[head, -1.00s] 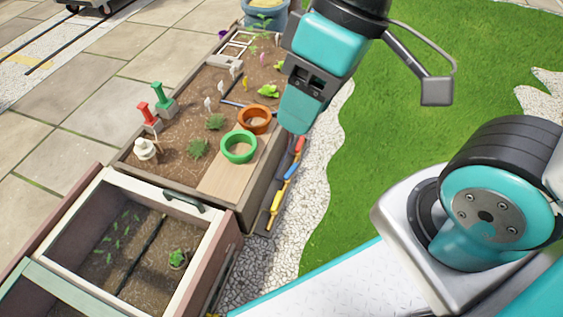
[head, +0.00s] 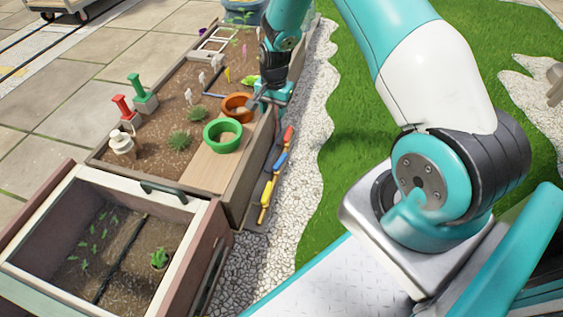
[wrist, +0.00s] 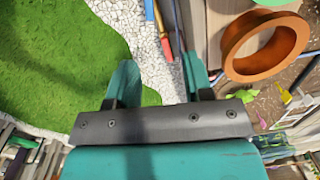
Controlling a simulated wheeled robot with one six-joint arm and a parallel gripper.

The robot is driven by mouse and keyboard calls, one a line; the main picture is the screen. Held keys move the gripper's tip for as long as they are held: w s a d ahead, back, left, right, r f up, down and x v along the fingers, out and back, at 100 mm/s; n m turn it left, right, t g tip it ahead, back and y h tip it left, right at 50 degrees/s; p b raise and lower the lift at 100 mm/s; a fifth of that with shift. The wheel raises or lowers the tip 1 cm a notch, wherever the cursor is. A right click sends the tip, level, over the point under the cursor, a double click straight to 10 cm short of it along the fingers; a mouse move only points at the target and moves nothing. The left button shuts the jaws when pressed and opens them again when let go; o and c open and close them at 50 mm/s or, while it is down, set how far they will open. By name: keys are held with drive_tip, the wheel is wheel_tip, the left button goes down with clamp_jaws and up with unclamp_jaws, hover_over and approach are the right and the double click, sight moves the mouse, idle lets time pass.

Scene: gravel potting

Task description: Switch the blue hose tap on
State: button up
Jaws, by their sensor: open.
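A blue handle (head: 281,160), which looks like the blue hose tap, is on a dark strip along the outer right side of the planter. It sits between a red handle (head: 288,136) and a yellow one (head: 267,192). Whether it is on or off I cannot tell. My gripper (head: 266,104) is over the planter's right edge, beside the orange pot (head: 237,106), apart from the blue handle. In the wrist view my gripper (wrist: 158,78) is open and empty, over gravel, with the red handle (wrist: 162,28) ahead between its fingers.
A green pot (head: 222,136) stands on a wooden board (head: 205,172) in the planter. Red (head: 122,106) and green (head: 143,94) posts stand at its left. A gravel strip (head: 312,108) and grass (head: 365,150) lie right of the planter. A soil box (head: 130,171) is in front.

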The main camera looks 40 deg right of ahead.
drive_tip(key=m, duration=0.2)
approach(283, 157)
drive_tip(key=shift+h, duration=0.3)
drive_tip(key=f+b, duration=0.9)
drive_tip(key=b, duration=0.1)
drive_tip(key=shift+w+a+f, duration=0.1)
drive_tip(key=shift+w+a, duration=0.05)
drive_tip(key=shift+a, duration=0.2)
clamp_jaws()
